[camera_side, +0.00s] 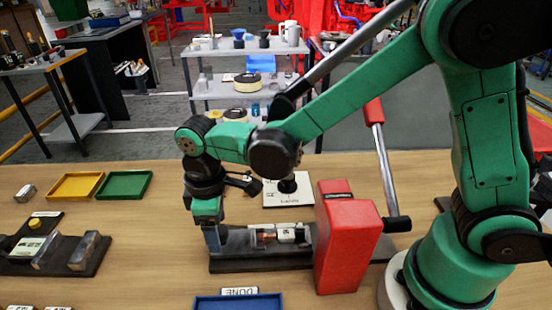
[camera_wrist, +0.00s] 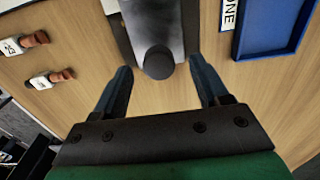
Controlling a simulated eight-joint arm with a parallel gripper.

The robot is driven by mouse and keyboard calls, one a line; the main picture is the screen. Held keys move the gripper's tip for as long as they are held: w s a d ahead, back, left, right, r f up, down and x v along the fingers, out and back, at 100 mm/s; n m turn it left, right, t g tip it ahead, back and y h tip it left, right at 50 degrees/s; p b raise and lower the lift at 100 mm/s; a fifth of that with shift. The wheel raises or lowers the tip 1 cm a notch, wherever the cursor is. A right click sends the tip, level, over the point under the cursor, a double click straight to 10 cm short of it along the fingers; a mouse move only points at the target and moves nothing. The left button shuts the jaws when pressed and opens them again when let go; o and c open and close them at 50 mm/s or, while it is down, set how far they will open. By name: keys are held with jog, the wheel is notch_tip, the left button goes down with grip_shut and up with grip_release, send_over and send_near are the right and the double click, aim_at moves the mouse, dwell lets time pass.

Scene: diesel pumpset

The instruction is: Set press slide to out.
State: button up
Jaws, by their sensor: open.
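The press is a red block (camera_side: 345,240) on a dark base (camera_side: 235,262), with a red-handled lever (camera_side: 383,160) angled up at its right. A light metal slide part with a copper-coloured piece (camera_side: 275,233) sits on the base, left of the red block. My gripper (camera_side: 213,240) is pointed down at the left end of the base. In the wrist view my gripper (camera_wrist: 160,66) is open, with a dark round knob (camera_wrist: 158,62) between its fingertips. The knob is at the end of a grey metal block (camera_wrist: 152,22). Gaps show on both sides of the knob.
A blue tray (camera_wrist: 270,22) with a DONE label lies beside the press; it also shows in the side view (camera_side: 238,303). Yellow (camera_side: 75,186) and green (camera_side: 124,185) trays and a dark fixture (camera_side: 52,255) are at left. Tagged copper-coloured pieces (camera_wrist: 50,77) lie on the table.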

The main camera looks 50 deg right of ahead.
jog(key=shift+r, duration=2.75)
jog(key=s+d+r+m+t, duration=0.2)
jog(key=d+m+t, duration=0.1)
jog(key=d, duration=0.4)
jog(key=s+d+r+m+t, duration=0.1)
jog(key=s+d+m+t, duration=0.2)
jog(key=d+m, duration=0.3)
jog(key=shift+d+r+t, duration=0.35)
jog(key=shift+d+t, duration=0.1)
jog(key=shift+t, duration=0.15)
